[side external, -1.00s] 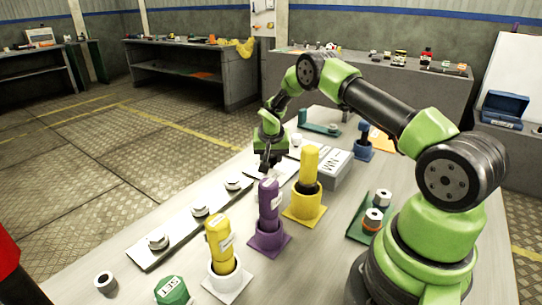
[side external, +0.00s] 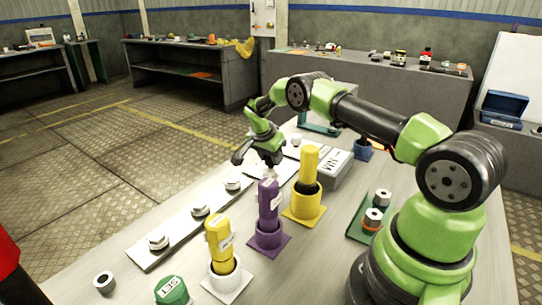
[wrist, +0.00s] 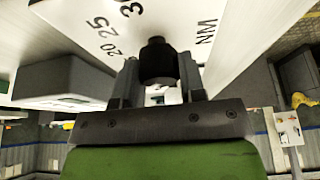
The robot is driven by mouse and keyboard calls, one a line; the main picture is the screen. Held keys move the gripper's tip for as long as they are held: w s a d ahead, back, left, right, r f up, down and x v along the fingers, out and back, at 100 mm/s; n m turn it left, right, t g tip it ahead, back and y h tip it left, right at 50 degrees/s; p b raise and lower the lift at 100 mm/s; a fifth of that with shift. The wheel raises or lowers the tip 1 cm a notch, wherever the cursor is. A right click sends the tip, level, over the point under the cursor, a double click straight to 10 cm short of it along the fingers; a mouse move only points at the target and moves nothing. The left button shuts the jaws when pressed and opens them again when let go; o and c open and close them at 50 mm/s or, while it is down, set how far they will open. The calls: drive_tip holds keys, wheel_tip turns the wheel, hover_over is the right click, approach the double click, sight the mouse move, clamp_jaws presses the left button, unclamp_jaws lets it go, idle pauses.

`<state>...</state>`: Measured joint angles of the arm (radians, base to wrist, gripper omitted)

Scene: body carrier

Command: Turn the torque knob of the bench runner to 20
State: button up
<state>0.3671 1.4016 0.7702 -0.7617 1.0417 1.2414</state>
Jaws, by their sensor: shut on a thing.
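The torque knob (wrist: 158,62) is a dark round knob in the wrist view, between the two fingers of my gripper (wrist: 158,80). The gripper is shut on it. A white dial face (wrist: 175,22) behind it carries the figures 20, 25 and 30 and the letters NM. The 20 is the figure nearest the left finger. No pointer mark on the knob can be made out.
Yellow (side external: 309,166), purple (side external: 268,205) and another yellow tool (side external: 218,240) stand in holders near the arm. A pale strip (side external: 180,223) with several nuts lies along the bench. A green tray (side external: 359,226) with two nuts is at right. Floor beyond the bench is open.

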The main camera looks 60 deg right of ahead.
drive_tip(key=shift+m+g, duration=0.5)
drive_tip(key=shift+m, duration=0.6)
drive_tip(key=o, duration=0.9)
drive_tip(key=v, duration=1)
